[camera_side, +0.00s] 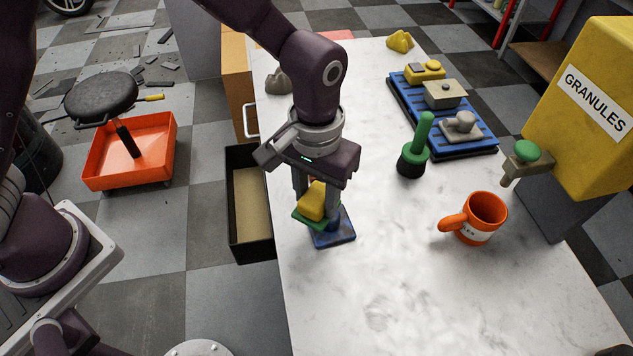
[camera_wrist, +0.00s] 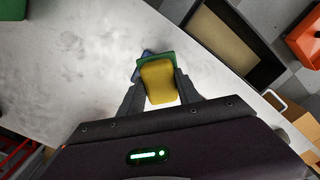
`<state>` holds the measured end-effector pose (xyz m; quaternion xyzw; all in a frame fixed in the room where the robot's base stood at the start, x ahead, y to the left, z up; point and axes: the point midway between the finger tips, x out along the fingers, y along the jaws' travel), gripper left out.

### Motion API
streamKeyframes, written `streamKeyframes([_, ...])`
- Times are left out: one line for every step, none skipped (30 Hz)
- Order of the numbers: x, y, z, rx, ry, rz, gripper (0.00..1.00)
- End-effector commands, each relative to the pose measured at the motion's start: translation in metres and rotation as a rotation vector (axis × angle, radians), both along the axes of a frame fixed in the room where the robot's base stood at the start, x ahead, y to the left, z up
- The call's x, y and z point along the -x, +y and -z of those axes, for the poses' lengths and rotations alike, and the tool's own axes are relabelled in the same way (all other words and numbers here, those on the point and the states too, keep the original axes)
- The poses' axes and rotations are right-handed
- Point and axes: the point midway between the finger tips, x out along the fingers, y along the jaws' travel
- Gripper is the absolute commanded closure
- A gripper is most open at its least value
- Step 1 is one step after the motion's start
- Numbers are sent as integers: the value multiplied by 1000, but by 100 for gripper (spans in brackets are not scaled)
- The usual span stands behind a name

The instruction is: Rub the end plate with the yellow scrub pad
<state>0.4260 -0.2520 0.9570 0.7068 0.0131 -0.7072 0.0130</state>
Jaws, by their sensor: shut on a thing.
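The yellow scrub pad (camera_side: 312,201) has a green face underneath and is tilted. My gripper (camera_side: 316,196) is shut on it, with a finger on either side. The pad also shows between the fingers in the wrist view (camera_wrist: 158,83). A blue square piece with a raised round part, perhaps the end plate (camera_side: 333,237), stands on the white table directly below and beside the pad. The pad hides part of it, and only a blue corner (camera_wrist: 147,53) shows in the wrist view. I cannot tell whether pad and blue piece touch.
An orange mug (camera_side: 482,218), a green-handled brush (camera_side: 415,150) and a blue tray with several parts (camera_side: 403,98) stand to the right. A yellow granules dispenser (camera_side: 590,110) stands far right. An open dark drawer (camera_side: 250,197) juts out left. The front tabletop is clear.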

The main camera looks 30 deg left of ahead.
Motion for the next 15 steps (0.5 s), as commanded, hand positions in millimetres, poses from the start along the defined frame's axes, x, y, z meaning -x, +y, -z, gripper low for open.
streamKeyframes([0, 0, 5, -1, 1, -1, 93])
streamKeyframes([0, 0, 7, 0, 1, -1, 93])
streamKeyframes([1, 0, 12, -1, 2, -1, 93])
streamKeyframes([0, 0, 17, -1, 2, 0, 93])
streamKeyframes([0, 0, 21, -2, 2, 0, 93])
streamKeyframes([-4, -4, 18, 1, -3, 1, 98])
streamKeyframes([-6, -6, 17, 1, -3, 1, 98])
streamKeyframes([-8, -8, 16, 1, -2, 1, 98])
streamKeyframes([-11, -10, 16, 0, -3, 0, 99])
streamKeyframes([-13, -12, 17, 0, -1, -1, 99])
streamKeyframes([-15, -14, 17, 0, -1, -1, 99])
streamKeyframes([-17, -16, 18, 0, -1, -1, 99])
streamKeyframes([-19, -19, 19, 0, -1, -1, 99])
streamKeyframes([-21, -21, 20, 0, -1, -1, 99])
streamKeyframes([-24, -23, 21, 1, -1, -1, 99])
